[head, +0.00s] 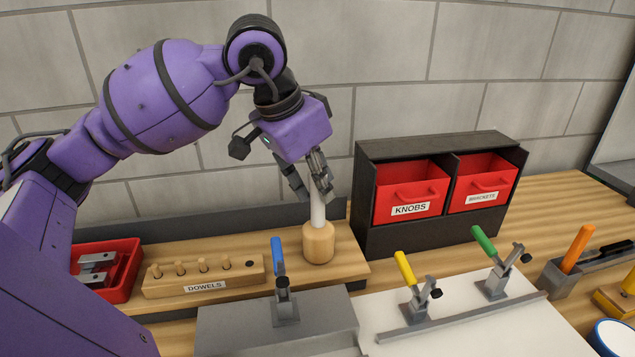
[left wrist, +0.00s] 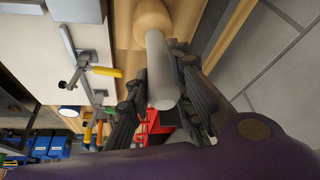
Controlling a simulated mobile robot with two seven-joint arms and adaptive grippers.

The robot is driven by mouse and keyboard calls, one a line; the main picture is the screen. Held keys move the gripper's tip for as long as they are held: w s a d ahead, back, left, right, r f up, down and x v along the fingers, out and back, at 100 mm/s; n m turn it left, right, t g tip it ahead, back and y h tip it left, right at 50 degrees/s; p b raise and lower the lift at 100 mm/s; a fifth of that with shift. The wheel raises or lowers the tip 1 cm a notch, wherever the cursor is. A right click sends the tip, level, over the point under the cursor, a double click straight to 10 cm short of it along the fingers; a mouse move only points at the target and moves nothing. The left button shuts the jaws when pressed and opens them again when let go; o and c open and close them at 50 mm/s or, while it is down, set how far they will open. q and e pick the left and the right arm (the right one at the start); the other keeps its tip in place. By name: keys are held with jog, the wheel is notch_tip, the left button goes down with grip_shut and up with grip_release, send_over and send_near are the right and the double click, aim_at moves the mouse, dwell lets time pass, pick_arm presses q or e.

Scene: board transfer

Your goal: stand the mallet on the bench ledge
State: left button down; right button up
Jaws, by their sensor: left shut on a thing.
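The mallet has a pale wooden head (head: 318,243) and a light grey handle (head: 317,210). It is upright, head down, at the right end of the wooden bench ledge (head: 345,262). The head looks to be on the ledge, though a small gap cannot be ruled out. My left gripper (head: 319,190) is shut on the upper handle from above. In the left wrist view, the handle (left wrist: 162,75) lies between the fingers of my left gripper (left wrist: 157,68), with the wooden head (left wrist: 165,15) beyond them. My right gripper is not in view.
A dowel block (head: 205,277) and a red tray (head: 128,275) are on the ledge to the left. A black cabinet (head: 430,235) with red bins stands close right of the mallet. A blue-handled clamp (head: 282,285) is in front, with yellow and green ones further right.

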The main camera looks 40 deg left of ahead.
pick_arm(q)
jog(key=c, duration=2)
grip_release()
jog(key=shift+f, duration=0.2)
jog(key=o, duration=0.5)
jog(key=shift+r, duration=0.1)
jog(key=shift+c, duration=0.2)
jog(key=v, duration=1.2)
jog(key=shift+r, duration=0.15)
